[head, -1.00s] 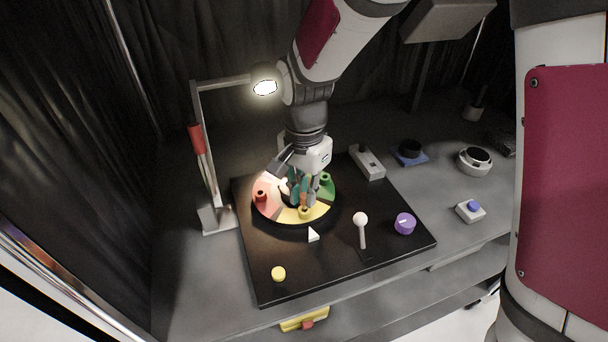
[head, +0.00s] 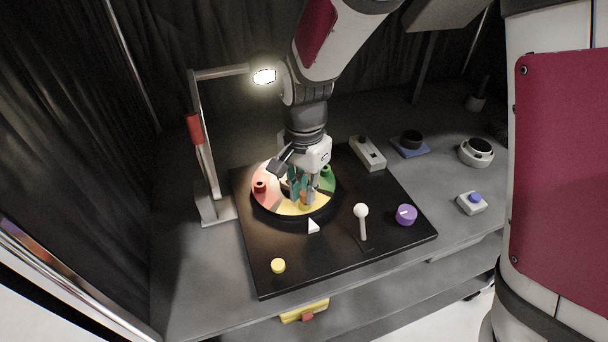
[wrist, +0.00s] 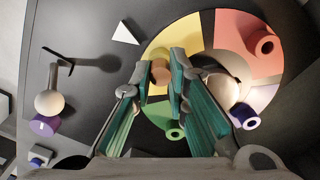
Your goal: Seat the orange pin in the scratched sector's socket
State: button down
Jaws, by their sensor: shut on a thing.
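A round disc (head: 272,207) with coloured sectors lies on the black board. A red socket (head: 260,187) stands on its left side, a green socket (head: 326,171) on its right. The wrist view also shows a purple socket (wrist: 243,116). My gripper (head: 302,196), with teal finger pads, is over the near, yellow part of the disc. In the wrist view its fingers (wrist: 163,76) are shut on the orange pin (wrist: 160,79), which is mostly hidden. The yellow sector's socket is largely covered, so I cannot tell whether the pin is in it. I cannot make out scratches on any sector.
A lamp (head: 263,76) on a grey stand leans over the disc's left. On the board are a white triangle (head: 313,226), a yellow button (head: 278,265), a white-balled lever (head: 361,212) and a purple knob (head: 406,214). The board's front left is mostly clear.

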jog(key=shift+f, duration=0.1)
jog(key=c, duration=1.5)
grip_release()
notch_tip(320, 180, up, 11)
jog(key=s+d+r+n+t, duration=0.25)
jog(key=s+d+r, duration=0.4)
jog(key=d, duration=0.35)
jog(key=s+d+n, duration=0.1)
jog(key=s+d, duration=0.1)
jog(key=s, duration=0.1)
jog(key=s+d+r+n+t, duration=0.1)
jog(key=s+d+n, duration=0.1)
jog(key=s+d, duration=0.1)
jog(key=s+d+n+t, duration=0.1)
jog(key=s+d+n, duration=0.1)
jog(key=s+d, duration=0.1)
jog(key=shift+s+d+r, duration=0.1)
jog(key=shift+s+r, duration=0.05)
jog(key=shift+s, duration=0.75)
